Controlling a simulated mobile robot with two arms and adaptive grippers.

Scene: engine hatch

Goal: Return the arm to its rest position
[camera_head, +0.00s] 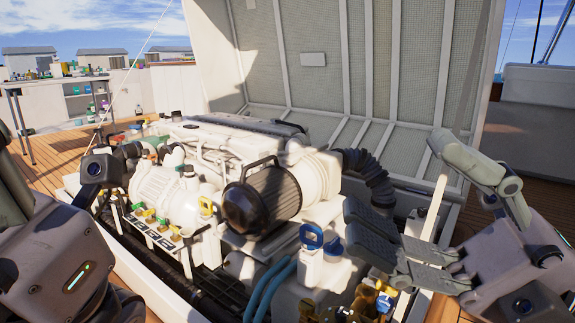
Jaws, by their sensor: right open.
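My right gripper (395,174) reaches in from the right edge. Its two grey fingers are spread wide apart, with nothing seen between them. The lower finger is in front of the engine's right end in the picture, near the blue-handled parts; I cannot tell whether it touches anything. The upper finger lies in front of the raised hatch lid (345,60). Part of my left arm, with a green light, fills the lower left corner. No fingers of my left gripper show.
The white engine (318,172) sits in the open hatch, with a black round filter (262,200), a black corrugated hose (372,178) and a blue cap (311,236). Yellow fittings (372,298) lie below my right gripper. Wooden deck (48,165) and shelves (88,97) are at left.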

